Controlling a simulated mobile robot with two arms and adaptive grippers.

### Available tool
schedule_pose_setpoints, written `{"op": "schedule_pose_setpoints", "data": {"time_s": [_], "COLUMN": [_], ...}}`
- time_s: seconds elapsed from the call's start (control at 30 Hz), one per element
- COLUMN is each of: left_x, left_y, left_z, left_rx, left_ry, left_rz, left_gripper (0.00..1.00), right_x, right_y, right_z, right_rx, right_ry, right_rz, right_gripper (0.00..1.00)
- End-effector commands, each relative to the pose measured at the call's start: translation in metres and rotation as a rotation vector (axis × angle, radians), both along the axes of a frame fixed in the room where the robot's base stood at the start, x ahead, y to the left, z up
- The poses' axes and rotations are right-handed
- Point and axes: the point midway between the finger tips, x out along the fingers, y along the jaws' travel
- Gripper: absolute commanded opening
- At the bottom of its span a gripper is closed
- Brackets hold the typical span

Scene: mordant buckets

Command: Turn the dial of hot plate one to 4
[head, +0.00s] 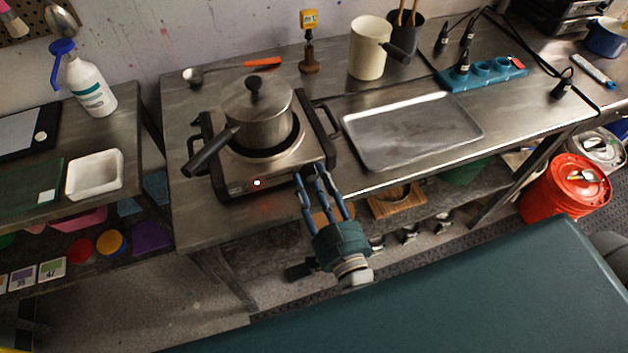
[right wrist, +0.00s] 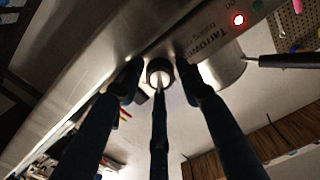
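The hot plate (head: 228,172) stands on the steel bench, with a lidded steel pot (head: 258,118) on it. A red light (head: 257,183) glows on its front panel. The dial is hidden in the head view. In the right wrist view the round dark dial (right wrist: 159,70) with a pale centre lies between my fingertips. My right gripper (head: 314,176) is at the right end of the front panel, its three blue fingers spread around the dial (right wrist: 158,82). I cannot see clear contact. The dial's setting cannot be read. My left gripper is out of view.
The pot's black handle (head: 208,152) sticks out over the left front of the plate. A steel tray (head: 410,130) lies on the bench to the right. A cream container (head: 369,50) stands behind. A shelf with a wooden piece (head: 396,200) is below the bench.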

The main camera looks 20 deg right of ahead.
Motion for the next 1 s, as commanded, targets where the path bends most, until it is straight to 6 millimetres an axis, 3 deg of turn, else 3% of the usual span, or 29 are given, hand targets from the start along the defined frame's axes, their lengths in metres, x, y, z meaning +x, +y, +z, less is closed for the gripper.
{"op": "schedule_pose_setpoints", "data": {"time_s": [0.1,0.27,0.3,0.57,0.87,0.9,1.0], "left_x": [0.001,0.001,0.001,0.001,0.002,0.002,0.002], "left_y": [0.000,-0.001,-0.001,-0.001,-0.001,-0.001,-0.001], "left_z": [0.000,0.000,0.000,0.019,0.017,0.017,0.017], "left_rx": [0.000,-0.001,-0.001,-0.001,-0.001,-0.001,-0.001], "left_ry": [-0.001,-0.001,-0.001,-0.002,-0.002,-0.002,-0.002], "left_rz": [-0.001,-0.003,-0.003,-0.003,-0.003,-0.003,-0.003], "left_gripper": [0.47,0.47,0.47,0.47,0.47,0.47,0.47], "right_x": [0.000,0.000,0.000,0.000,0.000,0.000,0.000], "right_y": [0.000,0.000,0.000,0.000,0.000,0.000,0.000], "right_z": [0.000,0.000,0.000,0.003,-0.001,-0.001,-0.001], "right_rx": [0.000,0.000,0.000,0.137,0.167,0.167,0.166], "right_ry": [0.000,0.000,0.000,0.007,0.007,0.007,0.007], "right_rz": [0.000,0.000,0.000,0.000,-0.001,-0.001,-0.001], "right_gripper": [0.36,0.04,0.02,0.02,0.02,0.32,0.36]}}
